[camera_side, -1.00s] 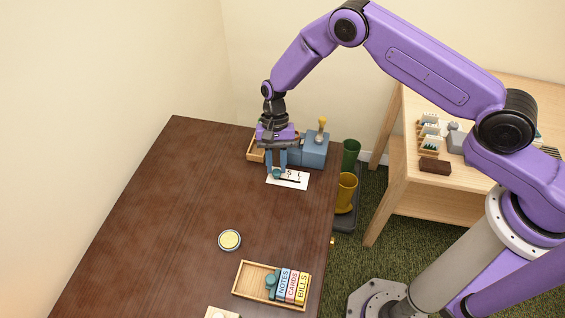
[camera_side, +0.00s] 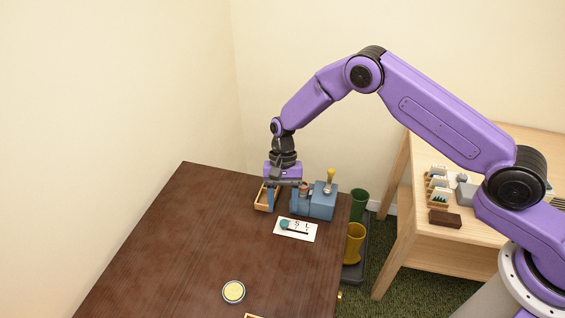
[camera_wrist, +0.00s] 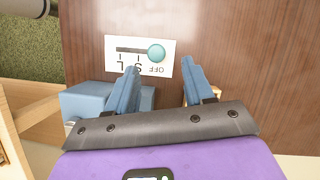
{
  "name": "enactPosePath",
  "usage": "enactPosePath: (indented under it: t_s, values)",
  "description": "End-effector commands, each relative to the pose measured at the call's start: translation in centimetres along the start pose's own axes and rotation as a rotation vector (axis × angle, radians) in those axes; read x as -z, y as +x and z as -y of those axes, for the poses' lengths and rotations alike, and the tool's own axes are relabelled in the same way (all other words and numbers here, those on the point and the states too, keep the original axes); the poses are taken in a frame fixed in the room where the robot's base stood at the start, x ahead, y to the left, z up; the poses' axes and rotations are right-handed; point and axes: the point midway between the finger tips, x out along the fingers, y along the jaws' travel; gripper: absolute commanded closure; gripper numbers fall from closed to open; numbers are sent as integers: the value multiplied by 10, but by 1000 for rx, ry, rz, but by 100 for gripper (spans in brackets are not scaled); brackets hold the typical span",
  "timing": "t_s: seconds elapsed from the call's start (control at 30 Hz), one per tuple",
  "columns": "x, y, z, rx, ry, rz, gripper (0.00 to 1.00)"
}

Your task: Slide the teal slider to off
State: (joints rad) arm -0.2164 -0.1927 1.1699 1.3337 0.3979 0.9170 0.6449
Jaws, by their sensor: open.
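The white slider panel (camera_side: 309,234) lies flat on the dark brown table. Its teal slider (camera_side: 285,224) sits at the left end of the dark slot in the side view. My gripper (camera_side: 285,207) is open and empty, behind the panel and apart from the slider. In the wrist view its two blue fingers (camera_wrist: 160,67) stand spread, one overlapping the panel's lower edge.
A blue block (camera_side: 318,202) with a yellow-handled piece (camera_side: 330,180) stands right of my gripper. A small wooden tray (camera_side: 262,204) is beside the fingers. A round yellow-topped tin (camera_side: 233,292) lies nearer the front.

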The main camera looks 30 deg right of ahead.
Motion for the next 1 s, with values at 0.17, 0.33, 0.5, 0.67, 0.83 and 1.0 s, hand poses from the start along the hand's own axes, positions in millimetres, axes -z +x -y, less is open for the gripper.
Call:
enactPosePath:
  t_s: [0.17,0.33,0.5,0.67,0.83,1.0]
  values:
    - [1,-40,1,5,0,-4,48]
    - [1,-77,1,6,-1,-5,48]
    - [0,-108,1,6,0,-4,48]
    - [0,-130,1,4,-1,-4,48]
    - [0,-139,1,3,0,-2,48]
    - [0,-141,1,2,0,-2,48]
